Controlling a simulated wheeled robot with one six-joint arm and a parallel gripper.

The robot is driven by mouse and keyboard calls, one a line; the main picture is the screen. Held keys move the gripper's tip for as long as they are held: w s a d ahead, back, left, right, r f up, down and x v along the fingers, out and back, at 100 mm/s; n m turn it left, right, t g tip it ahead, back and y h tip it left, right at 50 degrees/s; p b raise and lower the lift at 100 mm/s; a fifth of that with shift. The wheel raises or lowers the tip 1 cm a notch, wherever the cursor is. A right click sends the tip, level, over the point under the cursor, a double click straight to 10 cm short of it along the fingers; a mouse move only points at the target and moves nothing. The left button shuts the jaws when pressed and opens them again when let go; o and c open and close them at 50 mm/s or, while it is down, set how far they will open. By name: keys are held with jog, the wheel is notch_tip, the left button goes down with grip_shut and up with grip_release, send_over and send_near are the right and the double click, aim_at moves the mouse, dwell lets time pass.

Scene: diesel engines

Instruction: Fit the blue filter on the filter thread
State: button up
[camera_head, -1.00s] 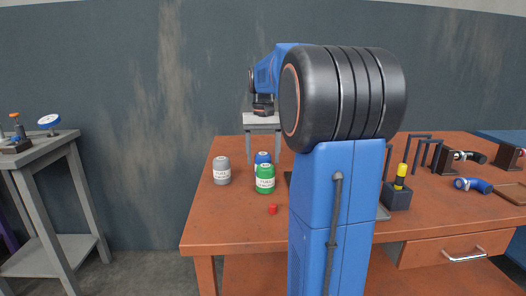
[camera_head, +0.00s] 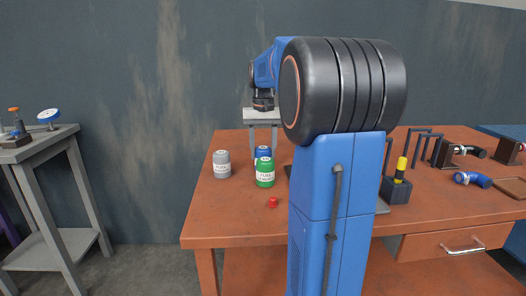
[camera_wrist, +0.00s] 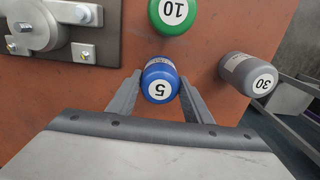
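The blue filter (camera_head: 263,152), marked 5 in the wrist view (camera_wrist: 160,82), stands on the orange-brown table behind the green filter. My gripper (camera_head: 264,146) points down over it. Its two fingers straddle the blue filter, one on each side, in the wrist view (camera_wrist: 160,88). A gap shows between filter and fingers, so the gripper looks open. A metal plate with a round grey part (camera_wrist: 32,24) lies at the upper left of the wrist view. My arm hides most of this plate in the head view.
The green filter (camera_head: 265,173), marked 10, and the grey filter (camera_head: 221,164), marked 30, stand close by. A small red part (camera_head: 272,202) lies in front. A dark block with a yellow-topped tool (camera_head: 397,188) stands right of my arm. The table's left front is clear.

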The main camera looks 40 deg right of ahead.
jog(key=shift+r, duration=2.5)
jog(key=shift+d+r, duration=0.1)
